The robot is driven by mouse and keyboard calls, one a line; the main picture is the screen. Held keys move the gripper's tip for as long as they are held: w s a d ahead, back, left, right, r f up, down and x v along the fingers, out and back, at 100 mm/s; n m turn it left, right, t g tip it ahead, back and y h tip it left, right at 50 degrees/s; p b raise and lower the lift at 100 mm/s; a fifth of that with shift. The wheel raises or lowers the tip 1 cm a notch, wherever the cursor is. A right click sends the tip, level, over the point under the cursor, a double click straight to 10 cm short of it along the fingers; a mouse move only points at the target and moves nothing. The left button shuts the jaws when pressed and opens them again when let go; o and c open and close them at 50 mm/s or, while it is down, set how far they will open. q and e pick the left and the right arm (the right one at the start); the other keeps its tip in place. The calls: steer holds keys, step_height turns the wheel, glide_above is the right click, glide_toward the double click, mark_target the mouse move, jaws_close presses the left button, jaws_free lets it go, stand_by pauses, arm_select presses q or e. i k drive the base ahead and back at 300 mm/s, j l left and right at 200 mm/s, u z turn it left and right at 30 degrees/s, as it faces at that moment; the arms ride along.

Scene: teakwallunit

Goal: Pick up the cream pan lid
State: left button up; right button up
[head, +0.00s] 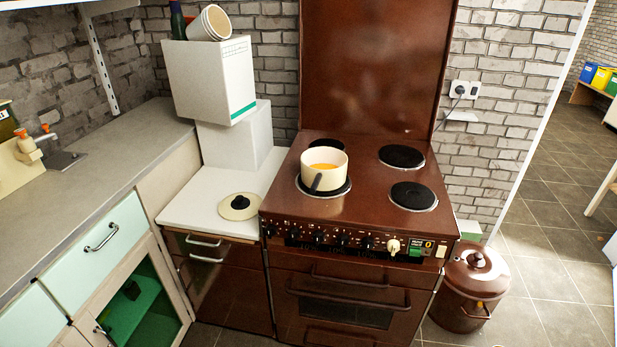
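The cream pan lid (231,210) with a dark knob on top lies flat near the front right of the white countertop (190,203). It sits just left of the brown stove (370,220). A cream pan (309,171) with a dark handle and orange-yellow contents stands uncovered on the front left hotplate. Neither of my grippers is in view.
White boxes (212,80) are stacked behind the lid, with a white tub (209,23) tipped on top. A grey counter (80,180) lies to the left. A brown lidded bin (470,288) stands on the floor right of the stove. The countertop around the lid is clear.

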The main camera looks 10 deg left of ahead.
mark_target(241, 206)
steer(key=i+j+z, duration=0.15)
steer(key=j, duration=0.25)
steer(key=i+j+z, duration=0.15)
steer(key=j, duration=0.25)
steer(key=i+j+z, duration=0.15)
steer(key=j, duration=0.3)
